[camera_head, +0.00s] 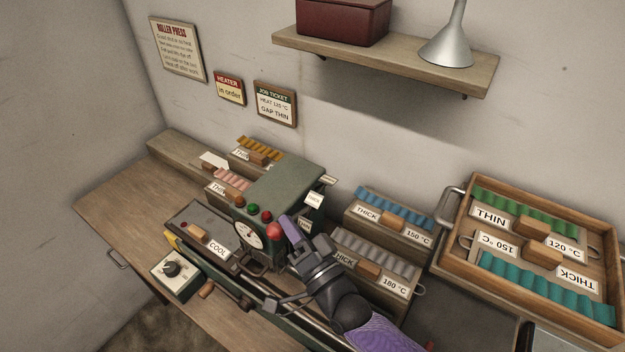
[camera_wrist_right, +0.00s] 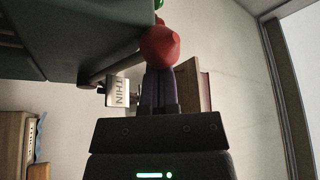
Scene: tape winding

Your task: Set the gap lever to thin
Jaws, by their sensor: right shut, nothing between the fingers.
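The roller press (camera_head: 285,185) is a green machine on the bench, with a dial and coloured buttons on its front. A red knob (camera_head: 274,231) at its front right corner appears to be the gap lever's end; in the right wrist view the red knob (camera_wrist_right: 160,43) sits on a grey rod. A THIN plate (camera_wrist_right: 118,92) hangs just left of and below it. My right gripper (camera_head: 287,222) is shut and empty, its purple fingertips at the knob, seemingly touching its underside in the wrist view. My left gripper is out of view.
The job ticket (camera_head: 275,104) on the wall reads GAP THIN. A control box (camera_head: 176,275) with a black dial stands at the front left. Blue (camera_head: 390,208) and grey (camera_head: 375,255) strip trays stand right of the press, near my right arm. A wooden tray (camera_head: 460,250) lies further right.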

